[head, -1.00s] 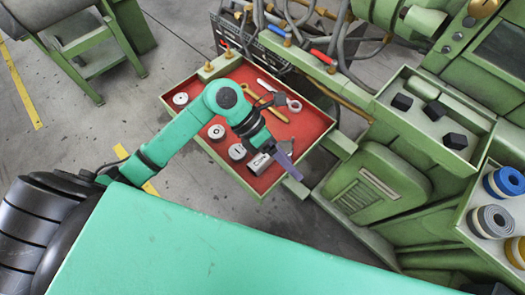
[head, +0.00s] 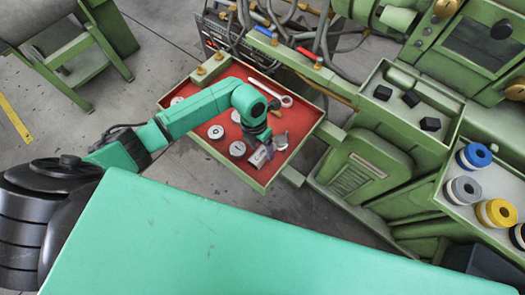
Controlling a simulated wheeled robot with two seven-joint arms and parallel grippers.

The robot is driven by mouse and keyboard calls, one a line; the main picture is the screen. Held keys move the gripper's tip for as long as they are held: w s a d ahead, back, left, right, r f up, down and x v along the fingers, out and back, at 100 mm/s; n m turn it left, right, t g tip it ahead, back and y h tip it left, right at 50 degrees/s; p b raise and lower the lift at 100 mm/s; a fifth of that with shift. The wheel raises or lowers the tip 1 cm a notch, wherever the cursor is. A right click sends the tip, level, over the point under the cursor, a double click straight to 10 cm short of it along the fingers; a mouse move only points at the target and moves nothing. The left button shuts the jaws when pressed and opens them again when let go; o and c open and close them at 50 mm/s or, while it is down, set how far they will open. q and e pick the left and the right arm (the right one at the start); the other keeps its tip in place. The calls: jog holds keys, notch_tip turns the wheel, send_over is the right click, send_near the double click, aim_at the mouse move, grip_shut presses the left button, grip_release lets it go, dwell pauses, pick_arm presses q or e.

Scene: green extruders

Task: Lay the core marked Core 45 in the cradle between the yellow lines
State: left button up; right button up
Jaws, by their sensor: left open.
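A small grey piece with a dark marking (head: 258,157) lies at the front of the red tray (head: 215,157); its marking is too small to read. I cannot tell whether it is Core 45. Several round silver pieces, one at the tray's left (head: 216,132) and one nearer the middle (head: 238,149), also lie there. My left gripper (head: 271,150) is open, low over the tray's front right part, right beside the grey piece. Its fingers partly hide what is under them. A green stand with a curved top (head: 62,38), perhaps the cradle, stands at the top left. My right gripper is out of view.
A wrench (head: 272,92) lies at the tray's back. Hoses and a green machine (head: 365,165) crowd the back and right. A bin with black blocks (head: 410,99) and a shelf with coloured rolls (head: 463,188) stand at the right. A yellow floor line (head: 18,125) runs at the left.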

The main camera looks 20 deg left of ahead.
pick_arm(q)
jog(key=shift+d+f, duration=0.1)
jog(key=shift+f, duration=0.75)
jog(key=c, duration=1.2)
jog(key=shift+r, duration=0.1)
